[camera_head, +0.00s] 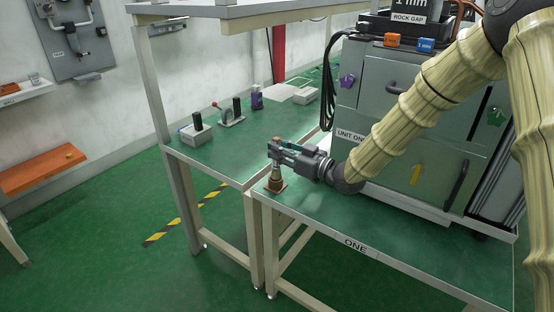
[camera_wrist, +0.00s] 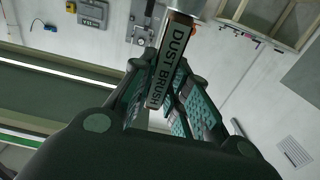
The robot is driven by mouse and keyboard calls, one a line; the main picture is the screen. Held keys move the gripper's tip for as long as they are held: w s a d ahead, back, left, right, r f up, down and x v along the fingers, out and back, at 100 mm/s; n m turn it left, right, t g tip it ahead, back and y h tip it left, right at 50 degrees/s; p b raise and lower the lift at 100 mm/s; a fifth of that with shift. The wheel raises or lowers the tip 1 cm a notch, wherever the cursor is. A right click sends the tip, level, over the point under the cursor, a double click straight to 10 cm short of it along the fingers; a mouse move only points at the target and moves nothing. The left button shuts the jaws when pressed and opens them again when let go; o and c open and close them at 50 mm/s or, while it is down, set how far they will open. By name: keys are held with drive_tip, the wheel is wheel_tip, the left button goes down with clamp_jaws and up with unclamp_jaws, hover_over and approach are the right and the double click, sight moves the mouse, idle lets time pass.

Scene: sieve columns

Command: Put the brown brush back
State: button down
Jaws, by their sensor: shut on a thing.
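My gripper (camera_head: 293,155) is above the left end of the green table marked ONE (camera_head: 400,262), shut on the brown brush (camera_head: 277,179). The brush hangs upright under the fingers, with its lower end at or just over a small brown base (camera_head: 275,186) on the table. I cannot tell whether they touch.
A grey cabinet (camera_head: 380,125) marked UNIT ONE stands on the table to the right of my gripper. A second green bench (camera_head: 240,140) behind holds a white box (camera_head: 195,133), a lever device (camera_head: 228,115) and a purple item (camera_head: 257,100). An orange shelf (camera_head: 40,167) is at the left wall.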

sight(278, 166)
drive_tip(key=shift+w+a, duration=0.3)
drive_tip(key=f, duration=0.4)
drive_tip(key=shift+s+d, duration=0.1)
drive_tip(key=shift+s, duration=0.15)
drive_tip(key=c, duration=1.8)
unclamp_jaws()
drive_tip(key=shift+c, duration=0.2)
drive_tip(key=o, duration=0.5)
drive_tip(key=shift+w+f, duration=0.1)
drive_tip(key=shift+w, duration=0.05)
drive_tip(key=shift+c, duration=0.2)
drive_tip(key=shift+r, duration=0.2)
drive_tip(key=shift+d, duration=0.1)
